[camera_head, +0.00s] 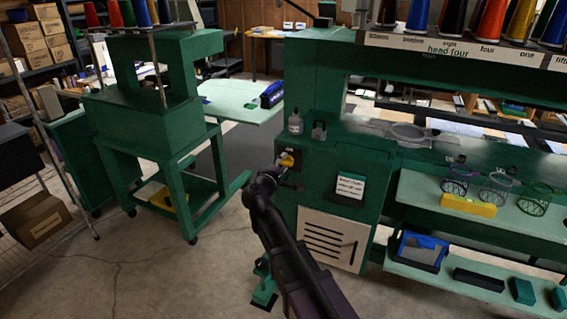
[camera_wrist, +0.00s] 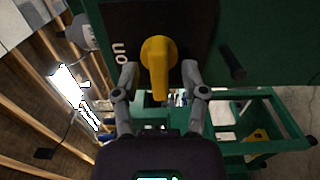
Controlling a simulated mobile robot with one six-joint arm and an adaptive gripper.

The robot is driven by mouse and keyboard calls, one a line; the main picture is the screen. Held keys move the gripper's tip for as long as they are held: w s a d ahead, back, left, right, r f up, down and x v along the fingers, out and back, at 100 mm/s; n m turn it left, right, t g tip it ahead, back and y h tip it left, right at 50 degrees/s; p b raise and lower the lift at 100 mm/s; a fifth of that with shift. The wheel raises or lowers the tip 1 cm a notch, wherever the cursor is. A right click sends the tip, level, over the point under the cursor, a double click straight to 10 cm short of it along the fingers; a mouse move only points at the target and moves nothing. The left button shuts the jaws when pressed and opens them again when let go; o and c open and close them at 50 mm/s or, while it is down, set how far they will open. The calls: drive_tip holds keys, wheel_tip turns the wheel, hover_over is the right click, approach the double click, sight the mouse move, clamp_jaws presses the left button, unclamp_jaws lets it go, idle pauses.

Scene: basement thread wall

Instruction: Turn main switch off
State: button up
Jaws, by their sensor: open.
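The main switch is a yellow rotary knob (camera_wrist: 156,60) on a black plate (camera_wrist: 190,22) on the green machine's front. Its handle points down in the wrist view, and the word "on" reads sideways to its left. In the head view the knob (camera_head: 286,160) shows at the end of my arm. My gripper (camera_wrist: 158,75) is open, with one finger on each side of the knob. Small gaps seem to show between fingers and knob; contact is unclear. In the head view my gripper (camera_head: 277,172) is small and partly merges with the dark plate.
A dark peg (camera_wrist: 232,60) sticks out beside the plate in the wrist view. A padlock (camera_head: 319,130) and a white bottle (camera_head: 295,122) stand on the ledge above the switch. A labelled panel (camera_head: 349,187) is to its right. Open floor (camera_head: 190,265) lies to the left.

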drive_tip(key=v, duration=1.1)
drive_tip(key=shift+s, duration=0.25)
drive_tip(key=s+d+f+m+g, duration=0.3)
drive_tip(key=d+f+m+g, duration=0.3)
drive_tip(key=d, duration=0.6)
drive_tip(key=s+d+f+m+g, duration=0.35)
drive_tip(key=d+f+g, duration=0.35)
drive_tip(key=d, duration=0.5)
drive_tip(key=s+d+f+m+g+y, duration=0.4)
drive_tip(key=s+f+m+y, duration=0.15)
drive_tip(key=s, duration=0.25)
wheel_tip(320, 180, up, 13)
drive_tip(key=p, duration=1.3)
drive_tip(key=shift+s+a+n+y, duration=0.2)
drive_tip(key=shift+a+n+y, duration=0.05)
drive_tip(key=shift+n+y, duration=0.15)
